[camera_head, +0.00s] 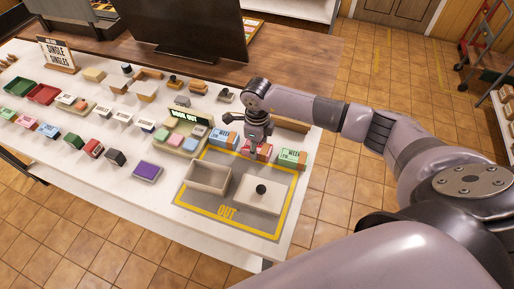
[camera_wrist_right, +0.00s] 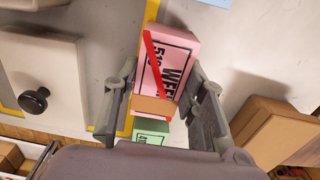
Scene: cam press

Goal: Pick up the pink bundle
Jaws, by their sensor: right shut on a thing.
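The pink bundle (camera_head: 264,153) stands at the back of the grey OUT area in the head view, partly hidden by my right gripper (camera_head: 253,148). I cannot tell whether the bundle is clear of the surface. My left gripper is not in view.
A blue bundle (camera_head: 222,139) stands left of the pink one and a green bundle (camera_head: 292,159) right of it. In front are an open box (camera_head: 208,190) and a pale lid (camera_head: 240,198) with a black knob. A dark monitor (camera_head: 185,30) stands behind.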

